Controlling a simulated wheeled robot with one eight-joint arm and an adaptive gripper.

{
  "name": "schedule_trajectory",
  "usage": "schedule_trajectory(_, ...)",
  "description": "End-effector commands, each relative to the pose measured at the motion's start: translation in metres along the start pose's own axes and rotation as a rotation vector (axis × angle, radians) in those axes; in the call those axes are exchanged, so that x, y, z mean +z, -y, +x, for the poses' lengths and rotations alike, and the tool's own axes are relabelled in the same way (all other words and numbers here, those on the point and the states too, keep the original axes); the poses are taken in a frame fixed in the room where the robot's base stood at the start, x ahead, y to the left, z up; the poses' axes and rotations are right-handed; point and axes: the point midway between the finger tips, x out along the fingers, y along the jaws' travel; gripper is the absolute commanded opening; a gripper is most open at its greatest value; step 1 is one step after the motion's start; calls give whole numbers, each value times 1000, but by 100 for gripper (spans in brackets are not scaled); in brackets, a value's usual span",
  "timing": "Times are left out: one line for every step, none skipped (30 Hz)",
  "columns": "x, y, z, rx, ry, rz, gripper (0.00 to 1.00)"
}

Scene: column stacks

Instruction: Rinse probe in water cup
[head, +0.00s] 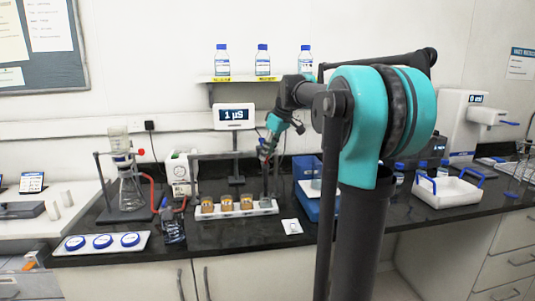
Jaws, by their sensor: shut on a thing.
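My gripper (266,151) points down above the right part of a long white tray (228,215) on the black bench. It is shut on the probe (265,178), a thin dark upright stick that is small and partly hidden by the fingers. Beneath it, at the right end of the tray, is a greyish, clear-looking cup (264,207), seemingly the water cup. Whether the probe's tip is inside the cup or just above it I cannot tell. Several small cups sit in the tray, including an amber one (227,203). A meter (234,116) behind reads 1 µS.
A flask on a stand (130,190) with a red hose is at left, near a tray with blue-rimmed dishes (102,242). A blue box (306,172) is right of the gripper. A shelf (255,79) with bottles hangs above. A white basket (447,194) stands right.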

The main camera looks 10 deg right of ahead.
Motion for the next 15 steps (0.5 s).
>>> schedule_trajectory(-2, 0, -5, 0, 0, 0, 0)
schedule_trajectory(-4, 0, -9, 0, 0, 0, 0)
schedule_trajectory(-7, 0, -16, 0, 0, 0, 0)
schedule_trajectory(-9, 0, -21, 0, 0, 0, 0)
schedule_trajectory(-11, 0, -26, 1, 0, 0, 0)
schedule_trajectory(-14, 0, -33, 1, 0, 0, 0)
schedule_trajectory(-16, 0, -37, 1, 0, 0, 0)
schedule_trajectory(-17, 0, -41, 1, 0, 0, 0)
schedule_trajectory(-20, 0, -46, 1, 0, 0, 0)
schedule_trajectory(-21, 0, -49, 1, 0, 0, 0)
schedule_trajectory(-22, 0, -51, 1, 0, 0, 0)
schedule_trajectory(-22, 0, -54, 1, 0, 0, 0)
schedule_trajectory(-23, 0, -55, 1, 0, 0, 0)
schedule_trajectory(-23, 0, -56, 1, 0, 0, 0)
schedule_trajectory(-23, 0, -56, 1, -1, 0, 0)
